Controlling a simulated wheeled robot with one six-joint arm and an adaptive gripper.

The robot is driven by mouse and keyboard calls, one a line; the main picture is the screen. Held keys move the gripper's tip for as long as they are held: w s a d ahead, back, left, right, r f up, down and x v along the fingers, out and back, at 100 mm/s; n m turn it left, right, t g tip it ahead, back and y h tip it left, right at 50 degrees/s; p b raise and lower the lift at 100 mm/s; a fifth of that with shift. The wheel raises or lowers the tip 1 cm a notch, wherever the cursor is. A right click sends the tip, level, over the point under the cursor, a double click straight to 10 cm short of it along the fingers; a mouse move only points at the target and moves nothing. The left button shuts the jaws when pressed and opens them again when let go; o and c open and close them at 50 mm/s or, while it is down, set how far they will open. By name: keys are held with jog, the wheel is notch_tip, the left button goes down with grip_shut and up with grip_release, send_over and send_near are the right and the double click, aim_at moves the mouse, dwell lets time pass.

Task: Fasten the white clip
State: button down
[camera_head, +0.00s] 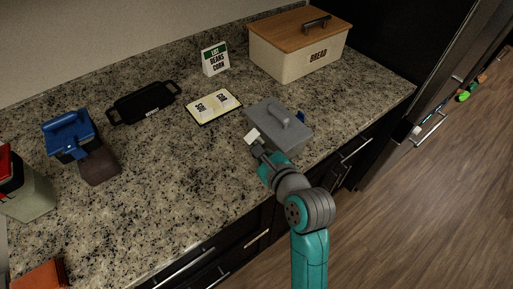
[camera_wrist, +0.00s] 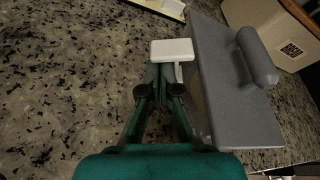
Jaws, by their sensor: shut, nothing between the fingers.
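The white clip (camera_head: 252,136) sits at the left side of a grey lidded box (camera_head: 280,120) on the counter. In the wrist view the white clip (camera_wrist: 171,49) is a flat plate standing out from the left edge of the grey lid (camera_wrist: 225,85), with a short white piece below it. I cannot tell how it meets the lid's edge. My gripper (camera_wrist: 160,74) is shut and empty, its fingertips just at the near edge of the clip and partly under it. Whether they touch is unclear. In the head view my gripper (camera_head: 257,150) is at the box's near left side.
A recipe book (camera_head: 214,106), a bread box (camera_head: 296,52), a list sign (camera_head: 215,60), a black tray (camera_head: 144,102) and a blue-lidded container (camera_head: 69,135) stand around.

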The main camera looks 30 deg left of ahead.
aim_at(258, 134)
jog(key=shift+w+r+m+g, duration=0.1)
jog(key=shift+r+m+g, duration=0.2)
jog(key=shift+m, duration=0.1)
jog(key=shift+w+d+r, duration=0.1)
jog(key=shift+w+r, duration=0.1)
jog(key=shift+r, duration=0.05)
jog(key=shift+w+d+r, duration=0.15)
jog(key=shift+w+r, duration=0.1)
dwell(0.3)
jog(key=shift+r, duration=0.8)
jog(key=shift+d, duration=0.15)
